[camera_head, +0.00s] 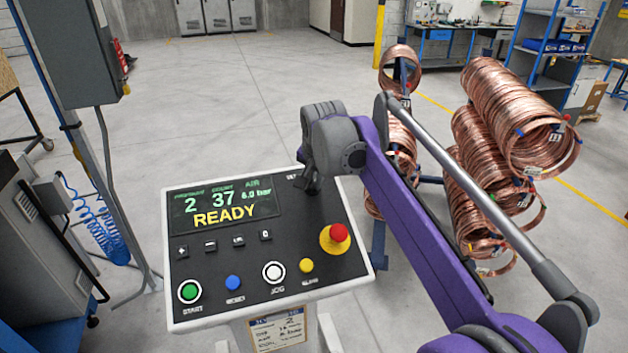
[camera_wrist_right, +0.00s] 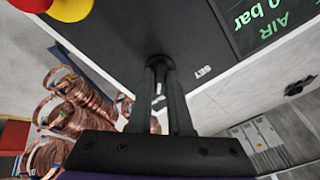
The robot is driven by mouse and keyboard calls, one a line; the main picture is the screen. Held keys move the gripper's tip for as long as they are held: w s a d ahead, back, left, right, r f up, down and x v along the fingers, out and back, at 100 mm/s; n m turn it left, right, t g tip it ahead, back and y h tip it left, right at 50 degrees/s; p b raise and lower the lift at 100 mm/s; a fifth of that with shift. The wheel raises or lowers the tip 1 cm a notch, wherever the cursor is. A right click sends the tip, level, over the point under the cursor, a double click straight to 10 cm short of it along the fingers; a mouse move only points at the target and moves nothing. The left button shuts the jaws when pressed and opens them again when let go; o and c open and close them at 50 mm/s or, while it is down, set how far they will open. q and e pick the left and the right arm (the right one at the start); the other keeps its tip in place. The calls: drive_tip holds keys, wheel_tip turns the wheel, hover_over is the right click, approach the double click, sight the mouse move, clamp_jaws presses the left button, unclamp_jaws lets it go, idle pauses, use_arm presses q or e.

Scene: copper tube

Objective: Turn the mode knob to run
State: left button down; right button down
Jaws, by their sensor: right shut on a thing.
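The control panel (camera_head: 215,262) stands in the lower middle of the head view, with a black face and white rim. My right gripper (camera_head: 311,187) comes down on the panel's upper right corner. In the right wrist view its two dark fingers (camera_wrist_right: 158,78) are shut on the round black mode knob (camera_wrist_right: 158,61). The label SET (camera_wrist_right: 204,72) shows beside the knob. The gripper mostly hides the knob in the head view, and I cannot read where it points. My left gripper is not in view.
A red emergency button (camera_head: 339,233) on a yellow base is below the knob. Start (camera_head: 189,292), blue (camera_head: 233,283), white jog (camera_head: 273,272) and yellow (camera_head: 306,265) buttons line the lower panel. Copper coils (camera_head: 485,150) hang at right.

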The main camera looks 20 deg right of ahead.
idle(0.3)
drive_tip(key=c, duration=0.8)
unclamp_jaws()
drive_tip(key=shift+c, duration=0.2)
drive_tip(key=v, duration=1)
drive_tip(key=shift+s+r, duration=0.15)
drive_tip(key=shift+r, duration=0.25)
